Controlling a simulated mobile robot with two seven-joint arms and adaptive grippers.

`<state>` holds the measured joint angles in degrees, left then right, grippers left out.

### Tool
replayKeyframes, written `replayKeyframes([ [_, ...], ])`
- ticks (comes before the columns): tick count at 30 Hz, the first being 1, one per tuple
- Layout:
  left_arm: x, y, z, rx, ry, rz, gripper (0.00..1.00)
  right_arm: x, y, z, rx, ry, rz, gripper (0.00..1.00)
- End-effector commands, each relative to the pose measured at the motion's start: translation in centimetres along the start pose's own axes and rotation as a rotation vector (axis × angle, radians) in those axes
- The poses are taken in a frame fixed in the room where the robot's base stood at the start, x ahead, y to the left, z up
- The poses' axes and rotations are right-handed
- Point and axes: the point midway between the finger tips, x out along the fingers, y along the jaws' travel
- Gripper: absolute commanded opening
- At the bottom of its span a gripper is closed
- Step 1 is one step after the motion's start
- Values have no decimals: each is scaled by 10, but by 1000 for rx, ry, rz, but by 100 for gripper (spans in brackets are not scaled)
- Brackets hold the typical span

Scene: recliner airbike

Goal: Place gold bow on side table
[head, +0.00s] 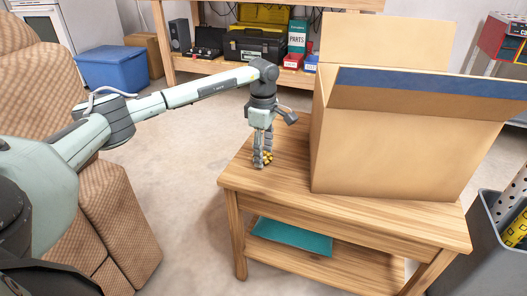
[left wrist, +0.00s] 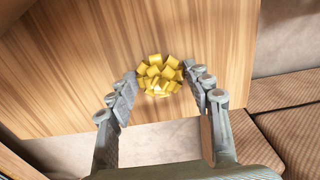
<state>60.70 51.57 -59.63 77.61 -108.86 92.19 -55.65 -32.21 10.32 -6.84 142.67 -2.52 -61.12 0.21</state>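The gold bow (head: 268,158) is at the left part of the wooden side table (head: 350,218), at tabletop level, low between the fingers of my left gripper (head: 262,160). In the left wrist view the shiny bow (left wrist: 160,74) shows against the wood grain, just past the fingertips. The left gripper (left wrist: 161,80) points down, its fingers spread on both sides of the bow, with narrow gaps visible. Whether any fingertip touches the bow is hard to tell. My right gripper is not in view.
A large open cardboard box (head: 390,150) fills the table's right and back part. A teal item (head: 292,236) lies on the lower shelf. A brown recliner (head: 120,215) stands left, a grey bin (head: 495,240) right. A workbench (head: 215,68) with toolboxes is behind.

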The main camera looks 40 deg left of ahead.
Motion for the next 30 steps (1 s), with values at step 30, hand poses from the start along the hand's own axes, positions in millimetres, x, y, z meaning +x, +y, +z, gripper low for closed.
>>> replayKeyframes([
  [30,-104,1,0,0,-1,3,67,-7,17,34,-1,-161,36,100],
])
